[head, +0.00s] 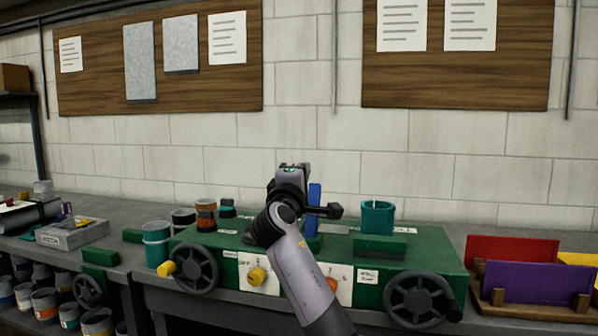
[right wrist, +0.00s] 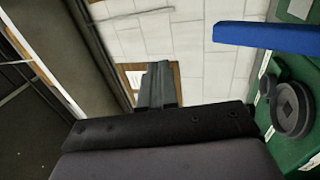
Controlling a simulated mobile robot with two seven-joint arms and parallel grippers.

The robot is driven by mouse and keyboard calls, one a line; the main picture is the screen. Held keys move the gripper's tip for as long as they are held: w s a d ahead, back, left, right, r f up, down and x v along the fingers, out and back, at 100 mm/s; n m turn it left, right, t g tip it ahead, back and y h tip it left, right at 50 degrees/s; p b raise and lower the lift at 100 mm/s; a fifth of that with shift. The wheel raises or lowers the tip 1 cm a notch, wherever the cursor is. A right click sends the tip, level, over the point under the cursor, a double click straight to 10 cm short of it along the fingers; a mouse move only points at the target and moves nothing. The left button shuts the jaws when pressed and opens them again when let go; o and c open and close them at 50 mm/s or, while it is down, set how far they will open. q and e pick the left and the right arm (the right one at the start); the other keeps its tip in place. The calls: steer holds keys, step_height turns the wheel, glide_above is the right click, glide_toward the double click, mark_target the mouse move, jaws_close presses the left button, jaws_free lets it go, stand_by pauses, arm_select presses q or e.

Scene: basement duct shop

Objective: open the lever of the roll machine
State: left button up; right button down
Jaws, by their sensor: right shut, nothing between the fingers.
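The roll machine (head: 420,258) is a long green box on the bench, with two dark handwheels and a white dial panel. Its blue lever (head: 314,198) stands upright near the middle of the top. In the right wrist view the blue lever (right wrist: 268,38) lies at the upper right. My right gripper (head: 290,174) is raised just left of the lever and apart from it, over the machine. In the right wrist view its fingers (right wrist: 157,88) are shut and empty, pointing toward the wall. My right arm hides part of the machine's front. My left gripper is not in view.
A teal cup (head: 377,217) stands on the machine's right part. Left are a teal can (head: 156,246) and several other cans. Coloured sheets in a wooden rack (head: 530,303) stand at the right. The block wall is behind; the air above the machine is clear.

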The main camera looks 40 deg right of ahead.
steer(key=shift+s+a+r, duration=0.3)
steer(key=shift+s+a, duration=0.1)
steer(key=shift+a, duration=0.1)
steer(key=shift+s+a+r, duration=0.25)
steer(key=shift+s+a, duration=0.15)
steer(key=shift+a, duration=0.05)
